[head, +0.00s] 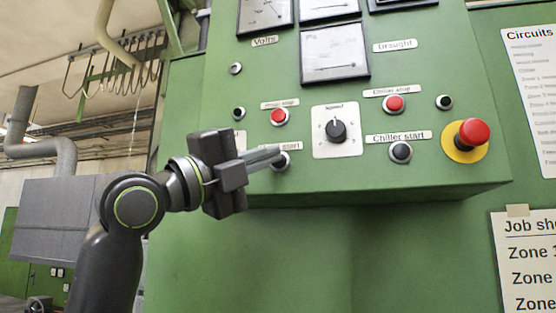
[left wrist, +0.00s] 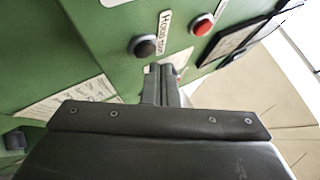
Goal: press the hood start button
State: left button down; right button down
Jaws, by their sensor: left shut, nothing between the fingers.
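The hood start button (head: 282,161) is a dark round button on the green panel, below a label that is partly hidden by my gripper and reads "start". In the left wrist view it is the black button (left wrist: 143,46) beside the "Hood" label. My left gripper (head: 277,154) comes in from the left, shut and empty, its fingertips overlapping the button's upper edge. In the left wrist view my fingertips (left wrist: 160,67) lie just below and right of the button. I cannot tell whether they touch it. My right gripper is not in view.
A red button (head: 278,117) sits above the hood start button. A dial (head: 336,131) on a white plate, the chiller start button (head: 400,152), the chiller stop button (head: 395,103) and an emergency stop (head: 473,132) are to the right. The panel's bottom edge runs below.

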pick_arm(q)
jog(key=shift+w, duration=0.1)
jog(key=shift+w+d+p, duration=0.15)
jog(key=shift+w+p, duration=0.15)
jog(key=shift+w+d+p, duration=0.1)
jog(key=shift+w+p, duration=0.25)
dwell(0.8)
jog(key=shift+s, duration=0.15)
dwell(0.3)
jog(key=shift+s+a+b, duration=0.25)
jog(key=shift+s+b, duration=0.2)
jog(key=shift+s, duration=0.1)
